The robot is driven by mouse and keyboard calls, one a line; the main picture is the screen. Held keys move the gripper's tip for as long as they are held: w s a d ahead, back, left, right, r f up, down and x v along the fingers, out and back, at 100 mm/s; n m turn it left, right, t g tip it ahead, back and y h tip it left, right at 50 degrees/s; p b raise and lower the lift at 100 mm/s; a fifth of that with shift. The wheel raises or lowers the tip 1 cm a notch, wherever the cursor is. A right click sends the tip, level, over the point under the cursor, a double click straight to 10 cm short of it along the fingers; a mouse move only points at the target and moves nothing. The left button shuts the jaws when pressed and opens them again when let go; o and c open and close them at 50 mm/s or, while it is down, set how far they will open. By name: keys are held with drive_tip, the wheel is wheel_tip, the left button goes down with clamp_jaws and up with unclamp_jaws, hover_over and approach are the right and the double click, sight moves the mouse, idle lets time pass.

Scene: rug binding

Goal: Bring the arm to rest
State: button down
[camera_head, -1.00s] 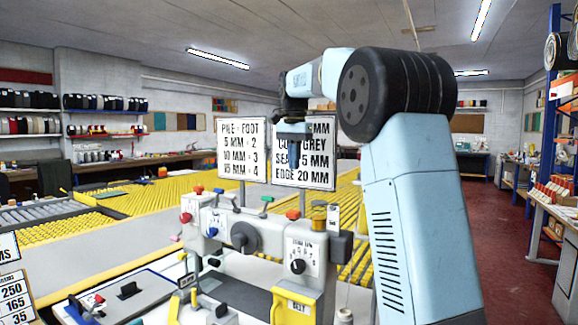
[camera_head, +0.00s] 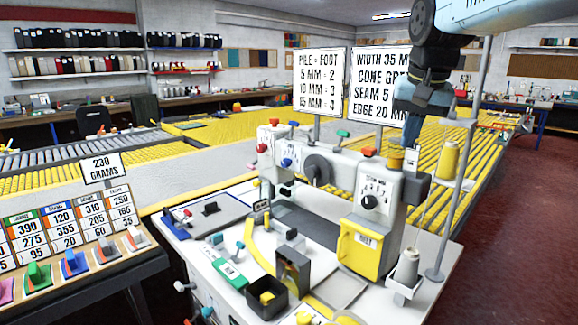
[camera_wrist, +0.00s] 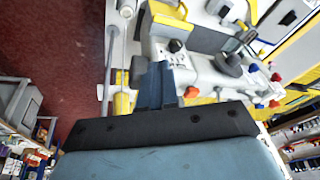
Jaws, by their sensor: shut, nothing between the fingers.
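My arm (camera_head: 485,20) reaches in from the top right of the head view, with its pale blue link and dark joint high up. My gripper (camera_head: 409,140) hangs from it, pointing down, in front of the right sign and above the right end of the white binding machine (camera_head: 337,165). In the wrist view the gripper (camera_wrist: 157,72) is a dark blue block with its fingers together and nothing held. The machine lies beyond it there. I cannot tell the exact gap between the fingertips and the machine.
A thin stand with a yellow thread cone (camera_head: 448,160) rises close to the gripper's right. Two signs (camera_head: 319,80) stand behind the machine. A weight board with coloured blocks (camera_head: 68,245) is at the lower left. Red floor (camera_head: 500,260) is clear at the right.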

drive_tip(key=s+f+n+t, duration=0.2)
drive_tip(key=s+f+n, duration=0.1)
drive_tip(key=s+f, duration=0.8)
drive_tip(key=shift+s+f, duration=0.3)
drive_tip(key=shift+s, duration=0.9)
